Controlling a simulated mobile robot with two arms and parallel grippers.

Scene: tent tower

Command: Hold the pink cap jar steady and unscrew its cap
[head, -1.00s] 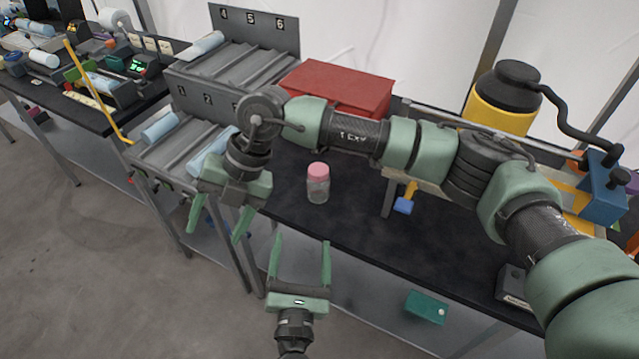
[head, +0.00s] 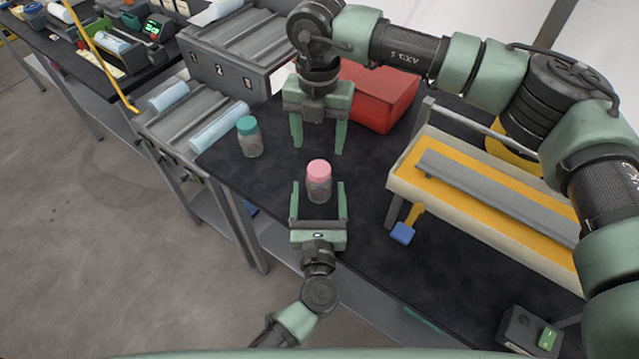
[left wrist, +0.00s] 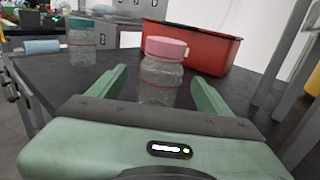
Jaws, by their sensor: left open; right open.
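The pink cap jar stands upright on the black bench, a clear body (head: 319,189) under a pink cap (head: 318,167). In the left wrist view its cap (left wrist: 166,48) and body (left wrist: 160,80) show just beyond and between the fingers. My left gripper (head: 319,184) is open, with one finger on each side of the jar's body; I cannot tell whether they touch it. My right gripper (head: 318,148) is open and empty, pointing down above and just behind the jar. The cap sits on the jar.
A teal-capped jar (head: 249,138) stands to the left on the bench (head: 270,215). A red bin (head: 385,98) is behind my right gripper. A yellow-topped stand (head: 470,180) is at the right, with a blue-headed tool (head: 402,232) beside it. Grey sloped racks (head: 190,118) stand at the left.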

